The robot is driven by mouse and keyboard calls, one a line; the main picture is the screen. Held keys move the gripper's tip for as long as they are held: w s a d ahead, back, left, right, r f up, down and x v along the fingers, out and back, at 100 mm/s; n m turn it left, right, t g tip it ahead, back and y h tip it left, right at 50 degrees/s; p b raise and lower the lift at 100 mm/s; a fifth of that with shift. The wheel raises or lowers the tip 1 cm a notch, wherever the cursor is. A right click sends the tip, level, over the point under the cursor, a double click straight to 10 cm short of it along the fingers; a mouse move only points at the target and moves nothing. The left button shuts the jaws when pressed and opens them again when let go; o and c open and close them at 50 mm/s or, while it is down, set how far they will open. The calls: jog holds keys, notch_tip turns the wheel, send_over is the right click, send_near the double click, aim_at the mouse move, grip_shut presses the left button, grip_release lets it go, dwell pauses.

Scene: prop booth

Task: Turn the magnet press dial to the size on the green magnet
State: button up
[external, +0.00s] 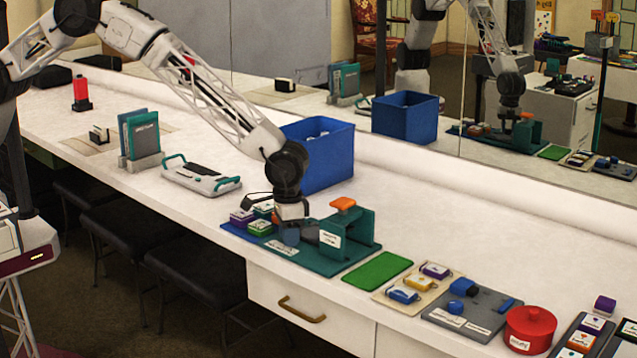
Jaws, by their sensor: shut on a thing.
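The magnet press (358,232) is a dark teal stand with an orange handle (343,203) on top, on a flat teal base. My gripper (290,225) points down over the left part of this base. It is shut on a grey-blue round knob, which looks like the press dial (290,237). The gripper covers much of it, and its setting cannot be read. Green magnets (258,227) sit with purple ones on a blue tray (243,233) just left of the gripper. Their print is too small to read.
A blue bin (330,158) stands behind the press. To the right are a green mat (377,270), a beige board with magnets (410,298), a grey tray (470,322) and a red pot (529,330). The mirror repeats the scene.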

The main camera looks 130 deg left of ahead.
jog(key=shift+m, duration=1.9)
jog(key=o, duration=0.9)
jog(key=shift+n, duration=0.3)
